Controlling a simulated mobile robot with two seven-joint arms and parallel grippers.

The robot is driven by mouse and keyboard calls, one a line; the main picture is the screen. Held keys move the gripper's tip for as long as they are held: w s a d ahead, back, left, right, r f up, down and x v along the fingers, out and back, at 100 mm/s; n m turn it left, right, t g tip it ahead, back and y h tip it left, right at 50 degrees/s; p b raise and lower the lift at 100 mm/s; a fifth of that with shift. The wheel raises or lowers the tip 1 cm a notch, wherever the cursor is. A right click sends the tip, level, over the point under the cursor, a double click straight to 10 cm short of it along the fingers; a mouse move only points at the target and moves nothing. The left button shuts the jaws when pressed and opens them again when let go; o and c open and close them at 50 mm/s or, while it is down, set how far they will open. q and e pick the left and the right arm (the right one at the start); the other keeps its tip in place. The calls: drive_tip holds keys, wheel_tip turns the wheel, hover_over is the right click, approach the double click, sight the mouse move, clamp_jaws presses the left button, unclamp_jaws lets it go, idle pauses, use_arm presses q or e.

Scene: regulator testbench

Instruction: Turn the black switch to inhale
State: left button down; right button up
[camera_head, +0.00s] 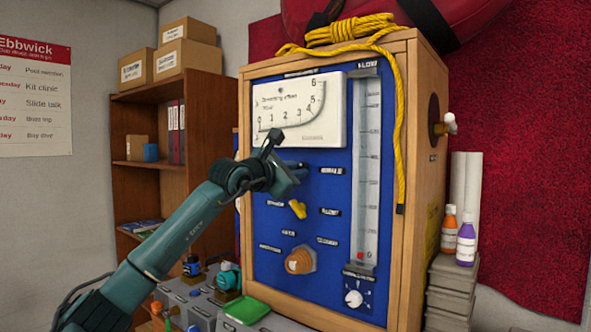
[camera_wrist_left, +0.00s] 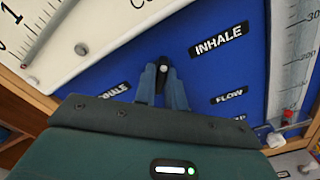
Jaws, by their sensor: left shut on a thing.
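The black switch (camera_wrist_left: 163,63) is on the blue panel (camera_head: 275,225), with a pale dot on its face. In the left wrist view it sits between the two fingertips of my left gripper (camera_wrist_left: 164,80), which is shut on it. Its pointing direction is hard to tell. The INHALE label (camera_wrist_left: 219,39) lies to the right of the switch in that view, and a partly covered label (camera_wrist_left: 110,91) lies to the left. In the head view my left gripper (camera_head: 294,170) is at the panel below the gauge and mostly hides the switch. My right gripper is in neither view.
The white gauge (camera_head: 300,108) is just above the gripper. Below are a yellow knob (camera_head: 298,209) and an orange-brown knob (camera_head: 300,261). A clear flow tube (camera_head: 366,170) stands at right. Yellow rope (camera_head: 400,130) hangs down the cabinet's right edge. Small items crowd the lower left.

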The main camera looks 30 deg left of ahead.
use_arm(q)
drive_tip(key=shift+m, duration=0.4)
drive_tip(key=c, duration=1.7)
unclamp_jaws()
drive_tip(key=shift+o, duration=1.2)
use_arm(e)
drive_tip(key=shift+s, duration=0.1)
